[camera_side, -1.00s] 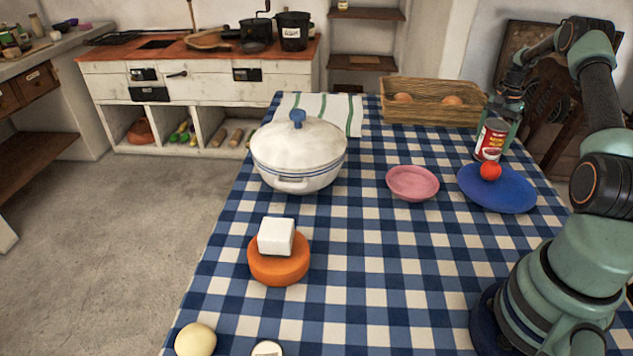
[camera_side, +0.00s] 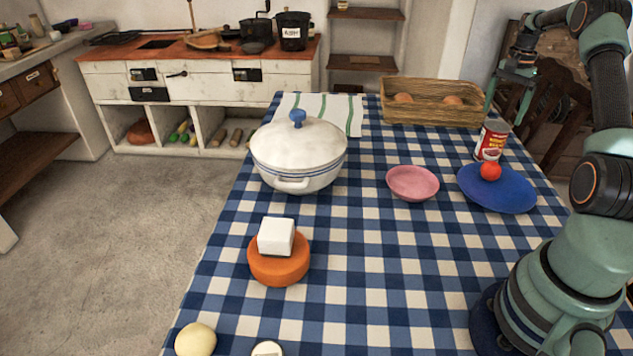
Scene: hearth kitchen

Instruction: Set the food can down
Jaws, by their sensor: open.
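The food can (camera_side: 491,141), red and white with a bare metal top, stands upright on the checked tablecloth (camera_side: 370,290), just behind the blue plate (camera_side: 510,199). My gripper (camera_side: 506,108) is open and empty, above and slightly behind the can, with its fingers pointing down. The can looks clear of the fingers. The far finger is partly lost against the dark chair, so the exact gap is hard to judge.
A red ball-like item (camera_side: 490,171) lies on the blue plate in front of the can. A pink plate (camera_side: 412,182) and white pot (camera_side: 298,155) stand left. A white block (camera_side: 276,236) sits on an orange round (camera_side: 279,268).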

